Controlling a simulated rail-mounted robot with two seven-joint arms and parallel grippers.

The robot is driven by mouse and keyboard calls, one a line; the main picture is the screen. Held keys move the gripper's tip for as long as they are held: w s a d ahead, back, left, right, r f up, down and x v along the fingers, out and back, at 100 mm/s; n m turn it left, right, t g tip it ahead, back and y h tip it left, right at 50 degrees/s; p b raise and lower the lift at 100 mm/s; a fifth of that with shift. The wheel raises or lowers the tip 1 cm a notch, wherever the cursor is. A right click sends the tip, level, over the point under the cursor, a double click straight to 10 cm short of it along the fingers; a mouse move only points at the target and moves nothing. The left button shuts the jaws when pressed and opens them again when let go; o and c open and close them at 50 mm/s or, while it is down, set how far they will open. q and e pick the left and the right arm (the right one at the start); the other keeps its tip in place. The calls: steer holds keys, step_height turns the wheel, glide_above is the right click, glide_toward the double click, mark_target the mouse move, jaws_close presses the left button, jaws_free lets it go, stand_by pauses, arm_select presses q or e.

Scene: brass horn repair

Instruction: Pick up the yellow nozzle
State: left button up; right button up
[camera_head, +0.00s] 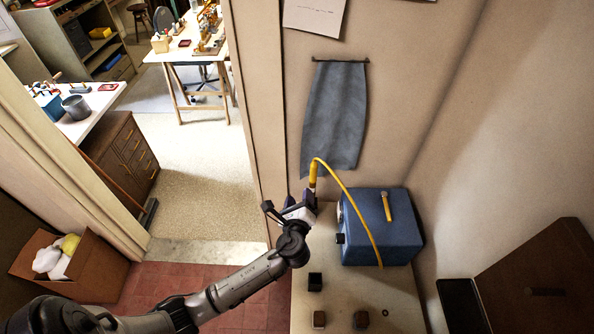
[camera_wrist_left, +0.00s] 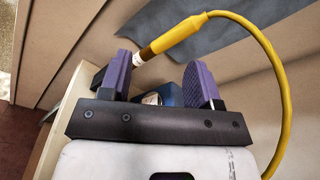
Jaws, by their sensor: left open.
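The yellow nozzle (camera_head: 314,175) is held up above the bench, with a yellow hose (camera_head: 358,208) arching from it down across the blue box. My left gripper (camera_head: 303,205) is just below the nozzle, in front of the wall. In the left wrist view the nozzle (camera_wrist_left: 180,38) lies slanted, its pale tip pointing down-left close to the left purple finger. The left gripper (camera_wrist_left: 158,75) is open, its two purple pads wide apart. I cannot tell whether the tip touches the left pad. My right gripper is not in view.
The blue box (camera_head: 370,243) with a yellow bar (camera_head: 387,206) on top stands on the bench (camera_head: 345,292). Small dark blocks (camera_head: 318,319) sit near the front. A grey cloth (camera_head: 333,115) hangs on the wall behind. A cardboard box (camera_head: 98,275) stands on the floor at left.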

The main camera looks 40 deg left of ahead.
mark_target(315, 161)
arm_select(q)
steer(key=w+a+m, duration=0.1)
steer(key=w+m, duration=0.1)
steer(key=m, duration=0.1)
steer(key=w+a+r+m+t, duration=0.1)
steer(key=w+m, duration=0.2)
steer(key=w+m+t+h, duration=0.1)
steer(key=w+m, duration=0.2)
steer(key=shift+w+a+r, duration=0.25)
steer(key=shift+a+r, duration=0.05)
steer(key=shift+a, duration=0.1)
steer(key=shift+r+p+x, duration=0.15)
steer(key=shift+x, duration=1.15)
steer(key=shift+r+p+x, duration=0.15)
steer(key=shift+r+x, duration=0.05)
steer(key=shift+x, duration=1.1)
steer(key=shift+c, duration=0.2)
steer(key=c, duration=1)
steer(key=shift+r, duration=0.1)
